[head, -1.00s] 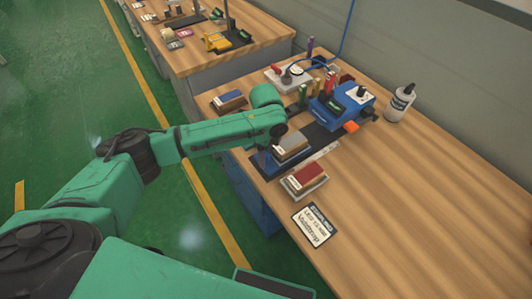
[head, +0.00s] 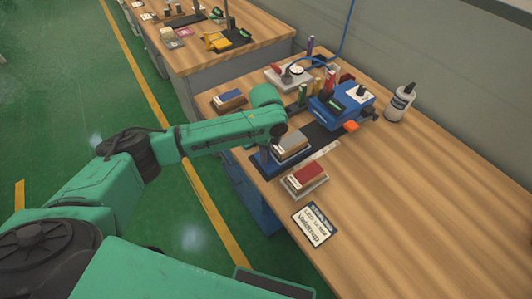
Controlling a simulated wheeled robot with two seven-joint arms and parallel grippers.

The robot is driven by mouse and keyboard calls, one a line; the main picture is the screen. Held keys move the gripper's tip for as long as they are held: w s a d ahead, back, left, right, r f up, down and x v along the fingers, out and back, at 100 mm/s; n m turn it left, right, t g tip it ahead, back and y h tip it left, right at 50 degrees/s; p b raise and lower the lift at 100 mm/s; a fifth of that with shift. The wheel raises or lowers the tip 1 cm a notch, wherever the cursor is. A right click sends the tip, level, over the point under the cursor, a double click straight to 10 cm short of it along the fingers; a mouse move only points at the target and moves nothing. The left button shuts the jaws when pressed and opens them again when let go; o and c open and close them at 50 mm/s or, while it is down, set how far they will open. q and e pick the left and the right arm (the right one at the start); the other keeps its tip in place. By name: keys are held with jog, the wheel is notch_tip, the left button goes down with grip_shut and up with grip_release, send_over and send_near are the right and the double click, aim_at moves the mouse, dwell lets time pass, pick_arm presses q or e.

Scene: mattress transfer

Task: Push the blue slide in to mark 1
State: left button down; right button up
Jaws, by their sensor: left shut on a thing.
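A blue bench device (head: 340,106) stands on the nearer wooden table, with an orange part on its near right side. A dark track runs from it toward the table's left edge. A blue piece at the track's near end (head: 263,160), which looks like the blue slide, shows beside a grey-topped block (head: 291,145). My left gripper (head: 268,149) is at this blue piece and shut on it; the wrist hides most of the fingers and the contact. Mark 1 is too small to make out. My right gripper is not in view.
A red-topped block (head: 306,176) and a printed card (head: 314,225) lie nearer me. A blue-topped block (head: 230,100) lies at the left edge. The table's right side is clear.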

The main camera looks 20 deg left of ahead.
aim_at(293, 140)
pick_arm(q)
jog(key=shift+w, duration=0.1)
dwell(0.8)
jog(key=w+d+b, duration=0.1)
jog(key=w+d, duration=0.1)
jog(key=w+d+b, duration=0.2)
jog(key=w, duration=0.1)
jog(key=w+d+b, duration=0.1)
jog(key=w+d, duration=0.1)
jog(key=shift+w+d+f+b, duration=0.15)
jog(key=shift+w+f+b, duration=0.1)
jog(key=shift+b, duration=0.15)
jog(key=shift+w+d+r, duration=0.15)
jog(key=shift+w+d, duration=0.05)
jog(key=shift+r, duration=0.2)
jog(key=c, duration=0.7)
grip_release()
